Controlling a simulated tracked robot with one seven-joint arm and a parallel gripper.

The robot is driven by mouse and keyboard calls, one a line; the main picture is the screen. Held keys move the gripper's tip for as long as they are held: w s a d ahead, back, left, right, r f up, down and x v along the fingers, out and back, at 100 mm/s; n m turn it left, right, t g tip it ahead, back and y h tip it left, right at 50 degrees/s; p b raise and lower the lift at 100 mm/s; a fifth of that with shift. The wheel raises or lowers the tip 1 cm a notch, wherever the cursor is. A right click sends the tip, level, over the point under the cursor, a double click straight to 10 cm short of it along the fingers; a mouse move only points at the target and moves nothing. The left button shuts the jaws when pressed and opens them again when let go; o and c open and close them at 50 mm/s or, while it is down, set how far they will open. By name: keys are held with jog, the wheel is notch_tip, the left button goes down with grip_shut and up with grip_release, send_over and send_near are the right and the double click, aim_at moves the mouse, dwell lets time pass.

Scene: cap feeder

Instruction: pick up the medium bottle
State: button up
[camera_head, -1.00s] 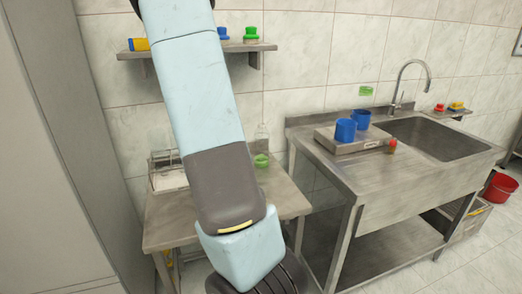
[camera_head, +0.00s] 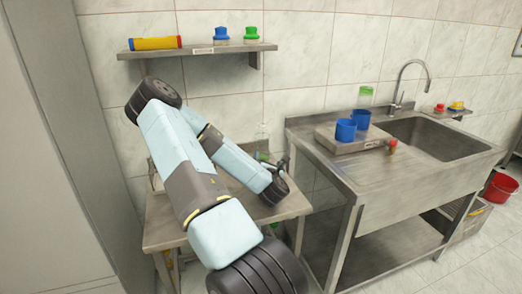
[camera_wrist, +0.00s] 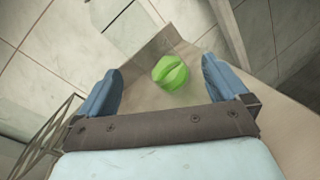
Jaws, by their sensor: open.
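A round, ridged green cap (camera_wrist: 171,73) shows between and beyond my fingertips in the wrist view. It looks like the top of a bottle, but the body beneath is mostly hidden, so I cannot tell its size. My gripper (camera_wrist: 159,77) is open, with one blue finger on each side of the cap and nothing held. In the head view my gripper (camera_head: 284,164) is low over the right part of the small steel table (camera_head: 168,232). A bit of green (camera_head: 262,157) shows just left of it, and a clear bottle shape (camera_head: 262,136) stands behind, partly hidden by my arm.
A wall shelf (camera_head: 200,50) above the table holds a yellow-and-red cylinder (camera_head: 155,43) and blue-capped (camera_head: 221,34) and green-capped (camera_head: 251,34) containers. A tall grey panel borders the left.

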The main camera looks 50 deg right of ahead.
aim_at(261, 149)
jog(key=n, duration=0.2)
jog(key=s+n+t+y, duration=0.1)
jog(key=shift+s+f+n+t, duration=0.1)
jog(key=shift+f+n+t, duration=0.2)
jog(key=shift+f+n, duration=0.1)
jog(key=n, duration=0.2)
jog(key=n+t+y, duration=0.1)
jog(key=shift+s+a+f, duration=0.1)
jog(key=shift+s+a, duration=0.25)
jog(key=shift+w+n, duration=0.1)
jog(key=shift+n, duration=0.3)
jog(key=x, duration=1.3)
jog(key=shift+w+a, duration=0.1)
jog(key=shift+w, duration=0.3)
jog(key=c, duration=1)
